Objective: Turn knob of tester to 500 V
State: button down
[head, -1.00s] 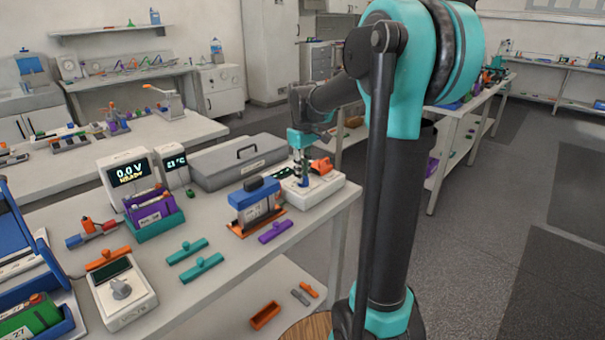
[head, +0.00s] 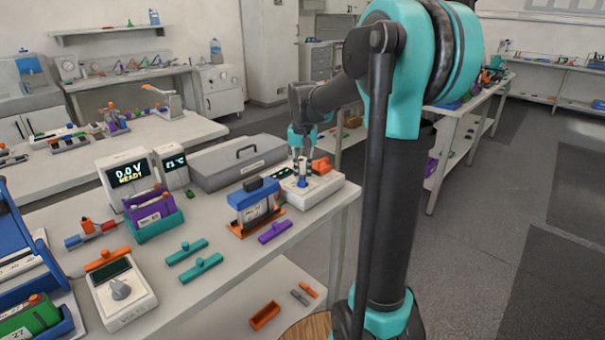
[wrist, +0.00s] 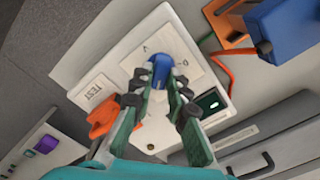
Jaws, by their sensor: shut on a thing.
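The tester is a white box (head: 318,190) on the near bench's right end. In the wrist view it (wrist: 125,60) has a plate with small letter marks, a dark screen (wrist: 210,102), a "TEST" label (wrist: 93,90) and an orange part (wrist: 103,117). Its blue knob (wrist: 160,66) also shows in the head view (head: 302,183). My gripper (head: 301,174) points down over it. In the wrist view my gripper (wrist: 160,84) has its fingertips on both sides of the knob, shut on it. I cannot read the knob's setting.
A blue block on an orange stand (head: 255,205) is close left of the tester, and a grey case (head: 235,160) lies behind. A second white device with a grey knob (head: 121,290) is at front left. Teal and purple bars (head: 275,232) lie on the bench.

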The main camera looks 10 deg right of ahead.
aim_at(303, 176)
jog(key=shift+m, duration=0.8)
jog(key=c, duration=1.5)
grip_release()
jog(key=shift+r, duration=0.1)
notch_tip(303, 176, up, 12)
jog(key=shift+f, duration=0.1)
jog(key=shift+s, duration=0.1)
